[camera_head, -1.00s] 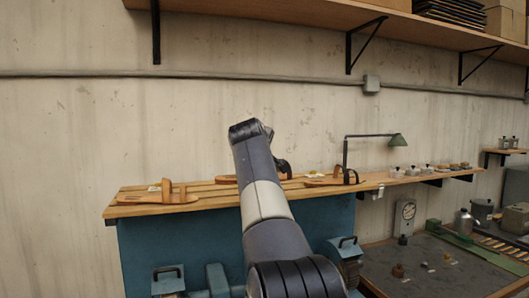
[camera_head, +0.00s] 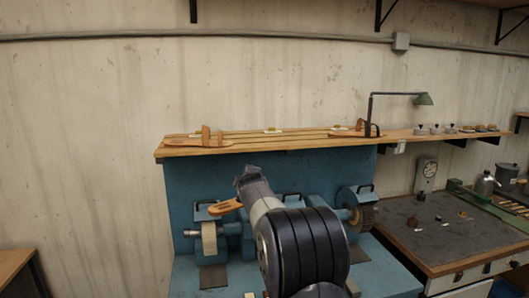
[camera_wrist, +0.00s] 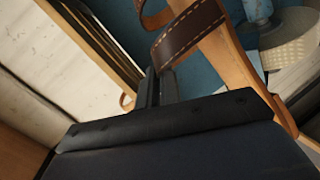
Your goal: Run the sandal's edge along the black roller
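A tan sandal (camera_head: 226,207) sticks out to the left of my gripper in the head view, above the blue machine. In the wrist view, the sandal's sole (camera_wrist: 238,75) and its brown stitched strap (camera_wrist: 187,38) lie at my gripper's fingers (camera_wrist: 158,85). My gripper looks shut on the sandal; the exact grip is partly hidden. A dark roller (camera_head: 366,217) sits at the machine's right end. A pale roller (camera_head: 209,238) sits at its left end. My arm hides the machine's middle.
A slatted shelf (camera_head: 285,146) above the machine holds a sandal at left (camera_head: 201,140) and one at right (camera_head: 347,132). A green lamp (camera_head: 424,100) stands behind. A grey-topped workbench (camera_head: 440,232) is at right, and a wooden table (camera_head: 15,262) at far left.

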